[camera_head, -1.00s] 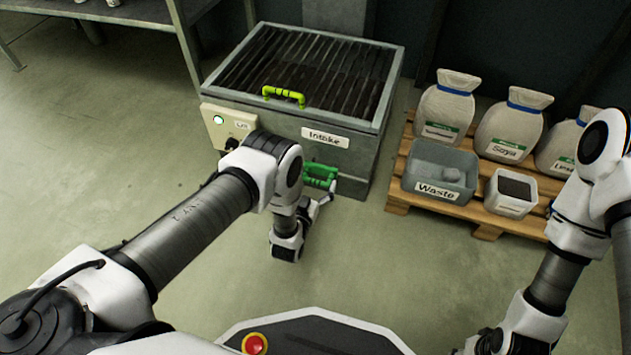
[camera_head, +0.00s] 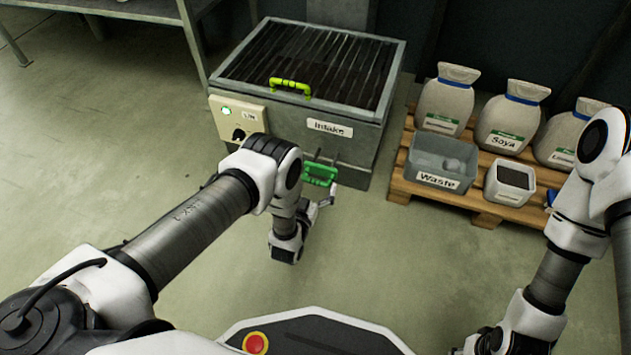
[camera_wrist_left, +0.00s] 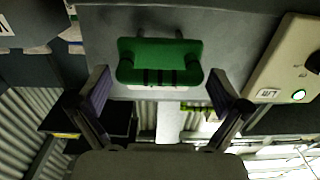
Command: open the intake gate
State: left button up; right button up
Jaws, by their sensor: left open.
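The intake box (camera_head: 378,137) is a grey metal hopper with a slatted top and an "Intake" label. A green handle (camera_head: 319,174) stands out from its lower front on dark rods. It also shows in the left wrist view (camera_wrist_left: 160,62), with two short rods between it and the grey face. My left gripper (camera_wrist_left: 160,90) is open. Its two fingers stand on either side of the handle, with gaps visible at both ends. In the head view my left wrist partly hides the gripper and the area below the handle. My right gripper is out of view.
A yellow-green handle (camera_head: 290,86) sits on the slatted top. A control box (camera_head: 237,117) with a lit green button and a dark knob is on the left front. On the right, a pallet (camera_head: 474,212) holds sacks, a waste bin (camera_head: 437,181) and a small white container (camera_head: 510,184).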

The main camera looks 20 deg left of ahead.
pick_arm(q)
jog(key=s, duration=0.7)
jog(key=shift+a, duration=0.1)
jog(key=w+a+r+y+p, duration=0.1)
jog(key=w+a+r+p, duration=0.15)
jog(key=r, duration=0.55)
jog(key=w+a+r+p, duration=0.2)
jog(key=w+r+p, duration=0.15)
jog(key=r, duration=0.35)
jog(key=s+a+f+g+p, duration=0.1)
jog(key=s+g+p, duration=0.2)
jog(key=s+g, duration=1)
jog(key=s+a+f+g+p, duration=0.15)
jog(key=s+g, duration=0.35)
jog(key=s, duration=1.6)
notch_tip(320, 180, up, 38)
jog(key=p, duration=3.7)
jog(key=shift+w+f+n+p, duration=0.15)
jog(key=shift+f+n+p, duration=0.1)
jog(key=shift+n+p, duration=0.15)
